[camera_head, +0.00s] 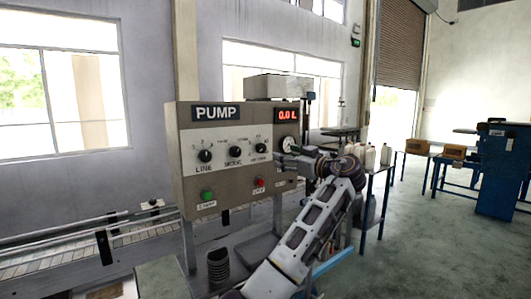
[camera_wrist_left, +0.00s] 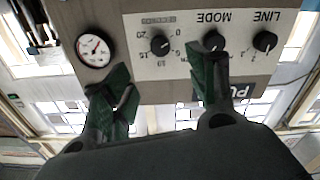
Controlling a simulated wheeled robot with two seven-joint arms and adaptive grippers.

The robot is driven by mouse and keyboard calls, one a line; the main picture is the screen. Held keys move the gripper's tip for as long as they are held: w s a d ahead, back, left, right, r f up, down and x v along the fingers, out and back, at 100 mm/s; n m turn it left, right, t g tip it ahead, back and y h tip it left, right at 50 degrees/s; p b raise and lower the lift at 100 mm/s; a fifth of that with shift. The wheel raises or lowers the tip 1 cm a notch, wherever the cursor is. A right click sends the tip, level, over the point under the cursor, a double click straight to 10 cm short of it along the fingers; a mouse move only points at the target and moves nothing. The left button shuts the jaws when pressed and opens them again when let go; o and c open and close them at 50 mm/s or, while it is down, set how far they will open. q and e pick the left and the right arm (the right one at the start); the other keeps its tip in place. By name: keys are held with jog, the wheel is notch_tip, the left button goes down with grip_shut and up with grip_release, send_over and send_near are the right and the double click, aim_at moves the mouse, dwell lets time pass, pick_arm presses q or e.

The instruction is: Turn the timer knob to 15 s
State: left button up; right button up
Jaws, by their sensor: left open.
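The beige pump panel (camera_head: 185,170) carries three black knobs in a row. The timer knob (camera_head: 260,148) is the right one, beside the round gauge (camera_head: 287,144). In the upside-down left wrist view, the timer knob (camera_wrist_left: 160,45) sits in a scale running from 0 to 20; I cannot read its pointer surely. My left gripper (camera_wrist_left: 163,88) is open and empty, its green fingertips apart in front of the panel. One finger overlaps the mode knob (camera_wrist_left: 213,41); the other is below the gauge (camera_wrist_left: 95,50). The timer knob shows between them, apart from both. My right gripper is not in view.
The line knob (camera_head: 205,155) is at the panel's left. A green button (camera_head: 208,196) and a red button (camera_head: 259,183) sit below. The red display (camera_head: 287,115) reads 0.0 L. A conveyor (camera_head: 90,245) runs at left, and white jugs (camera_head: 386,154) stand behind my arm.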

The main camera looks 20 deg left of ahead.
aim_at(263, 149)
pick_arm(q)
jog(key=shift+w, duration=0.1)
jog(key=p+x, duration=0.3)
jog(key=x, duration=0.9)
jog(key=shift+w+a, duration=0.25)
jog(key=shift+a, duration=0.1)
jog(key=shift+w+a, duration=0.25)
jog(key=shift+a, duration=0.05)
jog(key=c, duration=1)
jog(key=shift+c, duration=0.2)
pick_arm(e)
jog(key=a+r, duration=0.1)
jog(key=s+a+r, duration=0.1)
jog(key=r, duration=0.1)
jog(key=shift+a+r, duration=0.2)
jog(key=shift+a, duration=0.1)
